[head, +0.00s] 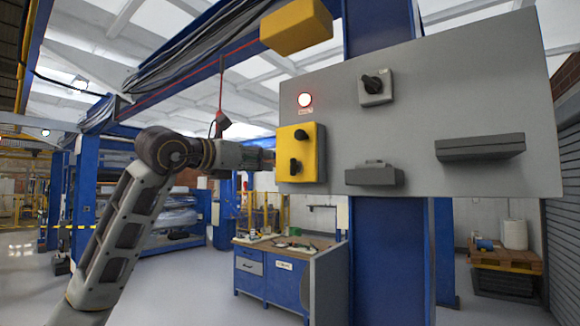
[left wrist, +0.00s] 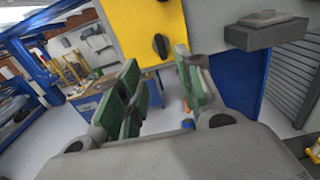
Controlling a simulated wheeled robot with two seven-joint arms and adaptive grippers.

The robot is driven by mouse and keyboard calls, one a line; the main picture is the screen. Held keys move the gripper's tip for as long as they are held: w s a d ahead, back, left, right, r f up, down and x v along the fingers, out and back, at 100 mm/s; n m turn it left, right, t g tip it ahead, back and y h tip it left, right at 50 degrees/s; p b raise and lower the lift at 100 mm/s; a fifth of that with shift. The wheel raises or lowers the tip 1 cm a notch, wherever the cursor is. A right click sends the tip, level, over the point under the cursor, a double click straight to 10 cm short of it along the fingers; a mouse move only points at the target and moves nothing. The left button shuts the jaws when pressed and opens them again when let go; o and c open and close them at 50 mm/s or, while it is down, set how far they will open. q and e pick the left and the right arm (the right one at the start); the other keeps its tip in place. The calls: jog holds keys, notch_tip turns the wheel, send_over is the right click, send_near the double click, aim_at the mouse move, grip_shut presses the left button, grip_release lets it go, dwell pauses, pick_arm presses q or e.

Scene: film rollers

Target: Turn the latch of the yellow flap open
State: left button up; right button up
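The yellow flap (head: 311,153) is on the front of a grey panel. It carries two black knob-like latches, an upper one (head: 301,134) and a lower one (head: 295,166). In the left wrist view the yellow flap (left wrist: 138,28) is at the top, with a black latch (left wrist: 161,46) near its lower edge, beyond the fingers. My left gripper (head: 268,158) is just left of the flap in the head view, its tips partly hidden by the flap's edge. In the wrist view my left gripper (left wrist: 158,82) has its green-padded fingers apart with nothing between them. My right gripper is not in view.
A yellow box (head: 297,27) is above. A blue workbench (head: 268,278) stands behind. The floor at left is free.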

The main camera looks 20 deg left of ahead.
aim_at(291, 165)
pick_arm(q)
jog(key=shift+w, duration=0.1)
jog(key=p+x, duration=0.4)
jog(key=x, duration=0.7)
jog(key=shift+w+d, duration=0.15)
jog(key=shift+w, duration=0.1)
jog(key=shift+x, duration=1)
grip_shut()
